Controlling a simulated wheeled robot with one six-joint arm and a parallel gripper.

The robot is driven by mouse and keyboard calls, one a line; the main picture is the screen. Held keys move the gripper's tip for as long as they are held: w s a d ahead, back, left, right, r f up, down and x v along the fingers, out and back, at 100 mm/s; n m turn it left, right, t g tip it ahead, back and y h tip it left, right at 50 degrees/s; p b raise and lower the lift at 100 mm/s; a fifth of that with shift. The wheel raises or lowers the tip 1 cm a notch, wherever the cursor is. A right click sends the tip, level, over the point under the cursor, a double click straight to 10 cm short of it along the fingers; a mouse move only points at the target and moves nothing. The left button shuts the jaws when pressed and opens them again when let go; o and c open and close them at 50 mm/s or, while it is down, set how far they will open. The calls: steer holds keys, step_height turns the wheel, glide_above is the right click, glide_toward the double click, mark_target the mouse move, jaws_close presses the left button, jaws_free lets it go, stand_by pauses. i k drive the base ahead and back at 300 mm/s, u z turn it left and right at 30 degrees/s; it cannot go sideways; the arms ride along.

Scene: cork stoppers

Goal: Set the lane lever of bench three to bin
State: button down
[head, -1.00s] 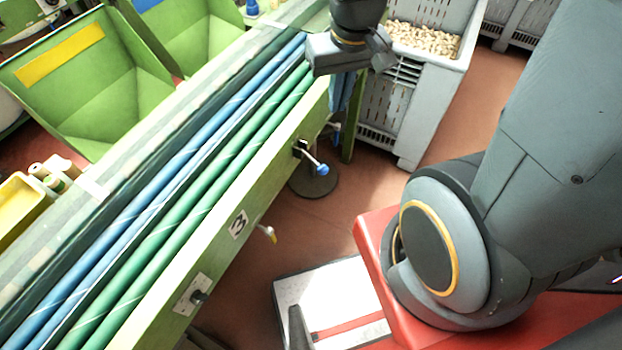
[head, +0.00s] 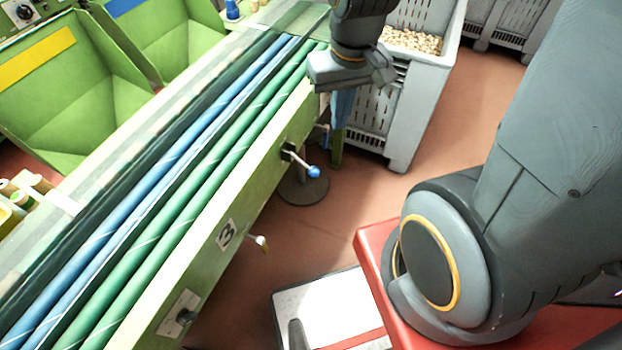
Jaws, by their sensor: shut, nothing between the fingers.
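A lever with a blue knob (head: 313,171) sticks out of the panel, pointing right and slightly down. Nearer, a small lever with a pale, yellowish tip (head: 261,243) sticks out below the plate. A black knob (head: 184,316) sits on a pale plate at the near end. I cannot read any bin mark by them. My gripper (head: 380,72) is shut and empty, above the far end of the bench, apart from the levers.
Green hoppers with yellow (head: 36,57) and blue labels stand left of the bench. A grey crate (head: 408,105) with corks stands behind my gripper. A round dark foot (head: 303,188) is below the blue-knobbed lever.

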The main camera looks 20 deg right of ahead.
mark_target(313, 172)
steer(key=z, duration=0.75)
steer(key=k, duration=1.05)
steer(key=u, duration=0.65)
steer(key=k, duration=0.4)
steer(key=u, duration=0.45)
